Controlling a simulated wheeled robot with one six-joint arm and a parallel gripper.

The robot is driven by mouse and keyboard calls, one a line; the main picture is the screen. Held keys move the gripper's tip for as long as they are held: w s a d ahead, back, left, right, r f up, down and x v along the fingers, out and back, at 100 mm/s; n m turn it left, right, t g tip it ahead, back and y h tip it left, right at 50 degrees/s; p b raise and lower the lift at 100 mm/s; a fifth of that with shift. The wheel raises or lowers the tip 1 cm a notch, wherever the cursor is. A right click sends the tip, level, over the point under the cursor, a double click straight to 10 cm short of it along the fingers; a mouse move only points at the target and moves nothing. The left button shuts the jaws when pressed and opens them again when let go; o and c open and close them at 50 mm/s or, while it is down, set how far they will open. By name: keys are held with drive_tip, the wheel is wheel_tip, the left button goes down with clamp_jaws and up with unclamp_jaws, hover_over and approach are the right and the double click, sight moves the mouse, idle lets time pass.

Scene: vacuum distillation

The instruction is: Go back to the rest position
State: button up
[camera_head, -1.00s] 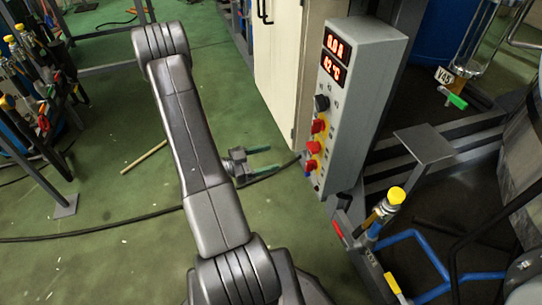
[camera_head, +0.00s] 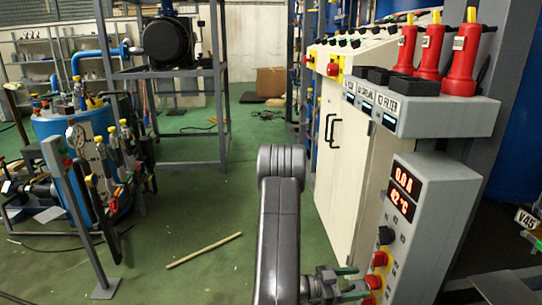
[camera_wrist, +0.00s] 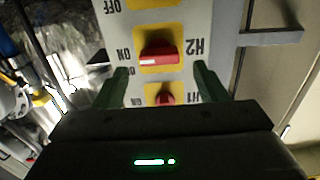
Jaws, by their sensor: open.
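My gripper (camera_head: 351,284) shows at the bottom of the head view, beside the lower part of a grey control box (camera_head: 432,238). In the wrist view my gripper (camera_wrist: 161,70) has its two green fingers apart, with nothing held between them. Beyond the fingers is the face of the box, with a red H2 knob (camera_wrist: 159,54) and a red H1 knob (camera_wrist: 165,98) on yellow plates. The picture does not settle whether the fingers touch the box. The box's red displays (camera_head: 402,192) read 0.0 A and 42 °C.
A wooden stick (camera_head: 204,250) lies on the open green floor to the left. A blue drum (camera_head: 80,135) with valves stands farther left.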

sight(368, 281)
drive_tip(key=d, duration=0.3)
drive_tip(key=shift+w+d, duration=0.1)
drive_tip(key=shift+d, duration=0.15)
drive_tip(key=shift+r, duration=0.1)
drive_tip(key=shift+n, duration=0.3)
